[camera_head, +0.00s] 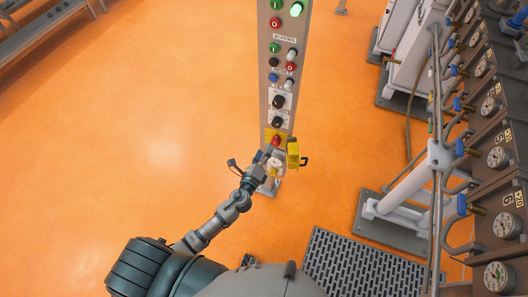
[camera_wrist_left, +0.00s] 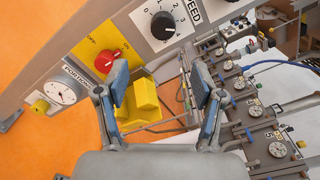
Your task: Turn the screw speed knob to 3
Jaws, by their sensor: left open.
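A black dial knob (camera_wrist_left: 163,25) sits on a white plate with printed numbers and the word SPEED at the top of the left wrist view; its setting is too small to read surely. In the head view two black knobs, an upper one (camera_head: 278,101) and a lower one (camera_head: 277,122), sit on the grey control column (camera_head: 265,75). My left gripper (camera_head: 262,162) is at the column's lower part, below these knobs. In the left wrist view the left gripper (camera_wrist_left: 163,85) is open and empty, its fingers spread below the dial and apart from it. My right gripper is not in view.
A red knob (camera_wrist_left: 107,60) on a yellow plate and a yellow block (camera_wrist_left: 142,103) lie near the left finger. Pipes and gauges (camera_head: 497,158) line the right side. Open orange floor (camera_head: 130,110) lies left of the column.

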